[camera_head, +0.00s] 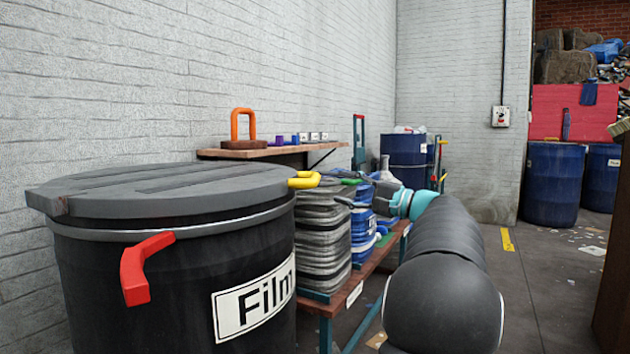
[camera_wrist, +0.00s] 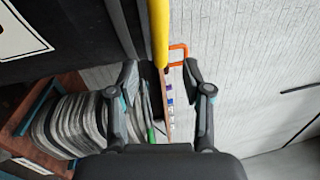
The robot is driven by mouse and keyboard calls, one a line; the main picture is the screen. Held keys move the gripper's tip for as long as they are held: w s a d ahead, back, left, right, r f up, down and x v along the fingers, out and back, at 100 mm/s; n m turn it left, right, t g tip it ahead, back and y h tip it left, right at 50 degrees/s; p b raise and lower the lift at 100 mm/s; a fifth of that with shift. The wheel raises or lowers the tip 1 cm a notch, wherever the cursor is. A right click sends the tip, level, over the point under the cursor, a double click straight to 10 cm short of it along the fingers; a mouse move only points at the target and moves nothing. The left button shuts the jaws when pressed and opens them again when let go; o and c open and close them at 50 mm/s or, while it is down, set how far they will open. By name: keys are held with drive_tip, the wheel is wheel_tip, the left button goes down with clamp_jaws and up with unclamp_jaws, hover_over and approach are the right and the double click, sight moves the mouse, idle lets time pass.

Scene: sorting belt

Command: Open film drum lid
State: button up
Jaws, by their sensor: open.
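The large black film drum (camera_head: 180,290) stands at the left of the head view with a white "Film" label. Its grey lid (camera_head: 170,188) lies flat on top. A yellow handle (camera_head: 304,181) sticks out from the lid's right edge. A red handle (camera_head: 142,268) is on the drum's side. My gripper (camera_head: 341,188) is open just right of the yellow handle. In the wrist view, the yellow handle (camera_wrist: 160,35) extends down from the top edge, between and ahead of the open fingers (camera_wrist: 160,78). I cannot tell whether they touch it.
A stack of grey bundles (camera_head: 322,235) stands on a wooden bench (camera_head: 378,262) right of the drum, with blue bundles (camera_head: 362,215) behind. A wall shelf (camera_head: 265,152) holds an orange ring handle (camera_head: 243,125) and small blocks.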

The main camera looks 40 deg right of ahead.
sight(314, 179)
drive_tip(key=x, duration=0.9)
